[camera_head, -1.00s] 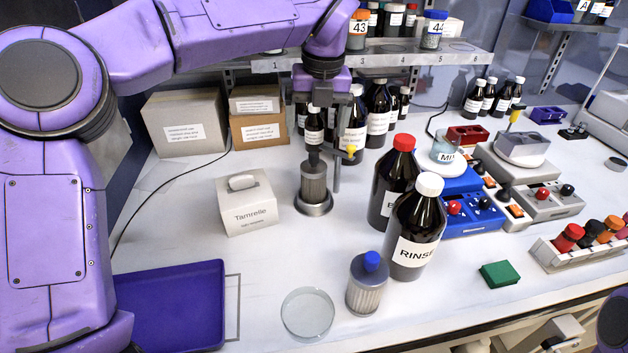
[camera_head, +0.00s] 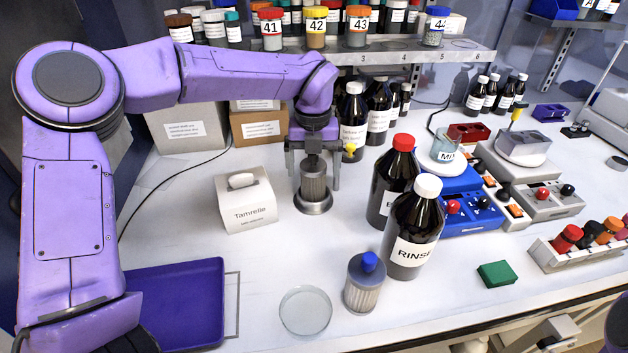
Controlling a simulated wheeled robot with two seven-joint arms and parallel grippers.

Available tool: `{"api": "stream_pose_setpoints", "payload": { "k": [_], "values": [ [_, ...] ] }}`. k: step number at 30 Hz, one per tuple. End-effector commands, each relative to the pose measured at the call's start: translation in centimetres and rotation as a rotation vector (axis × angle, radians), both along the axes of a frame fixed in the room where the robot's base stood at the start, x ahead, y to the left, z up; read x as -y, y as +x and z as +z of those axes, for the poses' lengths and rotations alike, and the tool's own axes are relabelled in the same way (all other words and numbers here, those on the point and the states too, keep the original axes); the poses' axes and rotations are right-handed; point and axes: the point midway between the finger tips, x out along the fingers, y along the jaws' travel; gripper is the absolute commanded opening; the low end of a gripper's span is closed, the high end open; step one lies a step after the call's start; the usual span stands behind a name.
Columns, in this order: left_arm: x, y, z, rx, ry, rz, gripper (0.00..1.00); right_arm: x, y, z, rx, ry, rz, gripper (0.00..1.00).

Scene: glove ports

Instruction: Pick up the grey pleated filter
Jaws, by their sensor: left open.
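The grey pleated filter (camera_head: 313,186) stands upright on a round metal base on the white bench, below my left arm, its dark grey cap up. My left gripper (camera_head: 313,172) points down over it, open, with one finger on each side of the cap and upper body. I cannot tell whether the fingers touch it. A second pleated filter with a blue cap (camera_head: 363,287) stands apart, nearer the front. My right gripper is out of view.
A white Tamrelle box (camera_head: 247,204) stands just left of the filter. The dark RINSE bottle (camera_head: 411,232) and a red-capped bottle (camera_head: 391,181) stand to its right, more bottles behind. A purple tray (camera_head: 178,300) and glass dish (camera_head: 306,310) lie in front.

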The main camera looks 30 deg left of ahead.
Motion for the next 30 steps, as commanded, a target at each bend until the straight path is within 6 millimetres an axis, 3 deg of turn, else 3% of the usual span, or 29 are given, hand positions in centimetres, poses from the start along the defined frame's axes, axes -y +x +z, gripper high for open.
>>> {"api": "stream_pose_setpoints", "payload": {
  "k": [1, 8, 16, 20, 23, 30],
  "values": [
    [0.0, 0.0, 0.0, 0.000, 0.000, 0.000, 0.86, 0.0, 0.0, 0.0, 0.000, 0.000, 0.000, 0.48],
    [0.0, 0.0, 0.0, 0.000, 0.001, -0.001, 0.11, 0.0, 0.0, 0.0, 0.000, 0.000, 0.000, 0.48],
    [0.0, 0.1, 0.3, 0.002, 0.001, -0.001, 0.09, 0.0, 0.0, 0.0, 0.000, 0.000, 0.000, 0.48],
    [0.0, 0.1, 1.5, 0.005, 0.001, -0.001, 0.09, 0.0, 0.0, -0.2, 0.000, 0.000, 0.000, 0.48],
    [0.0, 0.1, 3.3, 0.006, 0.001, 0.000, 0.09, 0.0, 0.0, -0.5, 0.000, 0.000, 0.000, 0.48],
    [0.1, 0.1, 11.1, 0.008, 0.003, 0.002, 0.09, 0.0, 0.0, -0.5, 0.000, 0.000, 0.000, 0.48]
  ]
}}
